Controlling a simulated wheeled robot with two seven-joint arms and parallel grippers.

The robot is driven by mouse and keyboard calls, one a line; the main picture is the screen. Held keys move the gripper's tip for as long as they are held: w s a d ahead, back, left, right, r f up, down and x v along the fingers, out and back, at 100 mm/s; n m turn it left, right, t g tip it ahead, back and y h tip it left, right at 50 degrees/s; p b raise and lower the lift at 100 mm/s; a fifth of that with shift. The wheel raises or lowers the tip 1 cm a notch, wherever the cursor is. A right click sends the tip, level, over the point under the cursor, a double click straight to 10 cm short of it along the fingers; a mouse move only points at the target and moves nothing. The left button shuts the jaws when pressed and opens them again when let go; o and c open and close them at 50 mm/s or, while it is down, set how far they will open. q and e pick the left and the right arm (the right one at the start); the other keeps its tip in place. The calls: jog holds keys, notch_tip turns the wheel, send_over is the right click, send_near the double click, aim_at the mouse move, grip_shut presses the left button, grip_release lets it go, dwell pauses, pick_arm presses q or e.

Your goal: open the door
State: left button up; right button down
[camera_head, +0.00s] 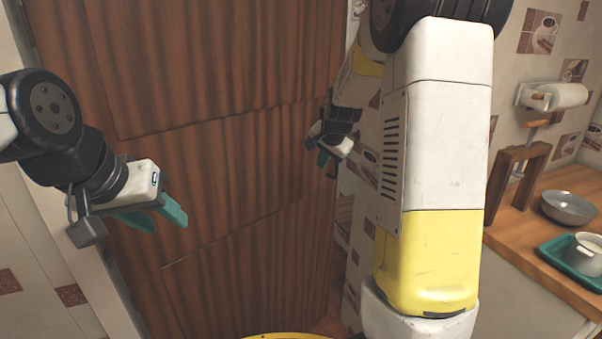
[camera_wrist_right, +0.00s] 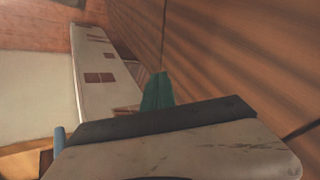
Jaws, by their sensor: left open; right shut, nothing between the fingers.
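The brown wooden door (camera_head: 220,160) with panel lines fills the middle of the head view. Its wood surface (camera_wrist_right: 235,60) also takes up the right side of the right wrist view. I see no handle; one may be hidden. My right gripper (camera_head: 322,158) is by the door's right edge, shut with nothing in it. Its teal fingertips (camera_wrist_right: 157,92) show close to the wood in the right wrist view; contact cannot be told. My left gripper (camera_head: 158,216) is open and empty in front of the door's left part. I cannot tell whether the door is ajar.
A tiled wall (camera_head: 545,60) stands to the right. The wooden counter (camera_head: 525,225) at the right holds a grey bowl (camera_head: 568,207), a teal tray (camera_head: 562,262) with a white pot (camera_head: 588,252), and a wooden stand (camera_head: 518,170). A paper roll (camera_head: 568,95) hangs above.

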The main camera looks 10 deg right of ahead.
jog(key=w+d+f+m+h, duration=0.1)
jog(key=w+f, duration=0.2)
jog(key=w, duration=0.2)
send_near(310, 178)
notch_tip(310, 178, down, 4)
jog(key=w+d, duration=0.1)
jog(key=w, duration=0.1)
jog(key=shift+w+a+f, duration=0.15)
jog(key=shift+w+a, duration=0.05)
jog(key=shift+w, duration=0.2)
jog(key=shift+w, duration=0.1)
